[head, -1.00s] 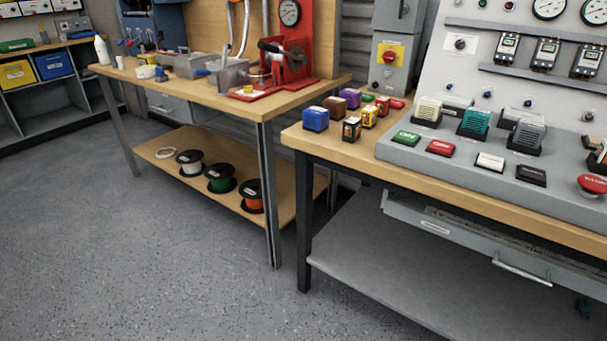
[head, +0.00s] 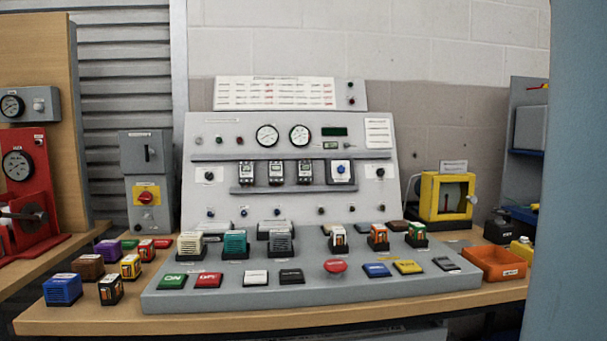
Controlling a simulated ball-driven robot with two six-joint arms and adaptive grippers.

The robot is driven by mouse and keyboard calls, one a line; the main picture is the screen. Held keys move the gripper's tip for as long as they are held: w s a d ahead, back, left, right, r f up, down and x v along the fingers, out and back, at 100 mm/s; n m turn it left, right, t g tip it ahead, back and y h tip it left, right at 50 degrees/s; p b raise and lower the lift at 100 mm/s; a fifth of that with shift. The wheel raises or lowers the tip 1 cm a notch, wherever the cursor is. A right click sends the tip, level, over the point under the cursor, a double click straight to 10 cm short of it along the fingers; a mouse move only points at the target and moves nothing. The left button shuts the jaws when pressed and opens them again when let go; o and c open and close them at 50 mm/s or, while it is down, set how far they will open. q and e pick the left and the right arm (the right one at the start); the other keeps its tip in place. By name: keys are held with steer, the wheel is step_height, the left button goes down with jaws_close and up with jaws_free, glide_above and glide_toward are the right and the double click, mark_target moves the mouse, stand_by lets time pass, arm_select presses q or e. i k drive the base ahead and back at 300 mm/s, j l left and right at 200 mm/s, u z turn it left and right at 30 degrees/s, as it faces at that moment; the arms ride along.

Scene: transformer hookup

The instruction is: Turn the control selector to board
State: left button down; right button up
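The grey sloped control board (head: 290,205) stands on the wooden bench in the middle of the head view. A black selector knob on a white plate (head: 209,176) sits at its left, and another black selector knob on a white plate (head: 379,172) sits at its right. A blue knob (head: 341,170) is beside the row of small modules. The labels are too small to read, so I cannot tell which knob is the control selector or where it points. Neither of my grippers is in view.
The bench (head: 60,318) holds several coloured blocks at left, including a blue block (head: 62,290). A red mushroom button (head: 335,266) is on the front panel. An orange bin (head: 494,263) and a yellow-framed box (head: 447,197) stand at right. A blue-grey upright surface (head: 570,180) blocks the right edge.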

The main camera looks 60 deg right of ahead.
mark_target(381, 172)
steer(key=z, duration=1.75)
steer(key=l, duration=0.2)
steer(key=i+u, duration=0.05)
